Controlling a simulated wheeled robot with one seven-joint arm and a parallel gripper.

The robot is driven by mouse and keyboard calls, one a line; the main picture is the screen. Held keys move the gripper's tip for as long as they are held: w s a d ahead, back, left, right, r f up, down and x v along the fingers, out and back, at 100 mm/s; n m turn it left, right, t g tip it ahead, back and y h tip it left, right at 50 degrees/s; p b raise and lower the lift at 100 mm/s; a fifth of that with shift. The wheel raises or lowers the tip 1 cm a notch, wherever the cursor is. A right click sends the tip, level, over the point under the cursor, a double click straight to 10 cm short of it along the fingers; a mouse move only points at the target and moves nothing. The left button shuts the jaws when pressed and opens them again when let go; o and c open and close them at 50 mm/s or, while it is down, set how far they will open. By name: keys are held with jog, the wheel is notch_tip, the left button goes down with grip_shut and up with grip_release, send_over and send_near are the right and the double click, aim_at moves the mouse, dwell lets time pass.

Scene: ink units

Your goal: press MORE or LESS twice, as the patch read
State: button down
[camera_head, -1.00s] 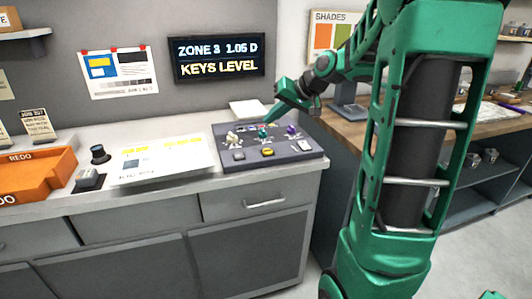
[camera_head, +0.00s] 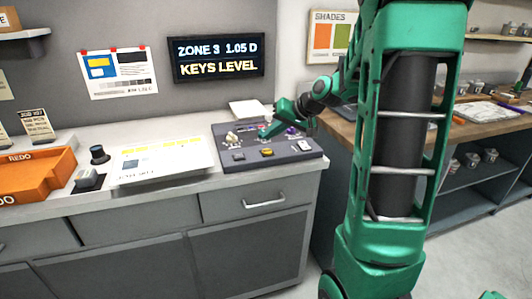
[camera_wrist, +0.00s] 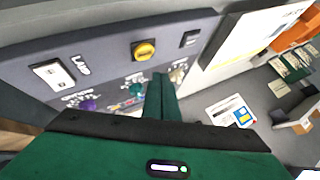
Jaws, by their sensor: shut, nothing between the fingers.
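The grey control panel (camera_head: 234,162) lies on the counter's right end and also fills the upper left of the wrist view (camera_wrist: 110,50). It bears a yellow knob or button (camera_head: 267,152), also in the wrist view (camera_wrist: 144,50), a purple knob (camera_wrist: 88,105), a cream knob (camera_wrist: 178,75) and a white switch beside the word LAMP (camera_wrist: 52,74). My gripper (camera_head: 266,132) is shut and empty over the panel's far middle; in the wrist view its fingers (camera_wrist: 160,95) point toward the small labels. MORE and LESS are not readable. A wall display (camera_head: 218,58) reads "ZONE 3 1.05 D" and "KEYS LEVEL".
A white printed sheet (camera_head: 160,160) lies left of the panel. Farther left are a dark device with a round knob (camera_head: 98,154) and an orange REDO tray (camera_head: 38,175). A pale pad (camera_head: 249,108) lies behind the panel. A colour chart (camera_head: 118,73) hangs on the wall.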

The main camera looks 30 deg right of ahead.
aim_at(270, 152)
jog(key=shift+f, duration=1.35)
jog(key=shift+f, duration=0.85)
dwell(1.8)
dwell(0.3)
jog(key=shift+r, duration=0.9)
jog(key=shift+r, duration=0.1)
jog(key=shift+r, duration=2.4)
dwell(0.3)
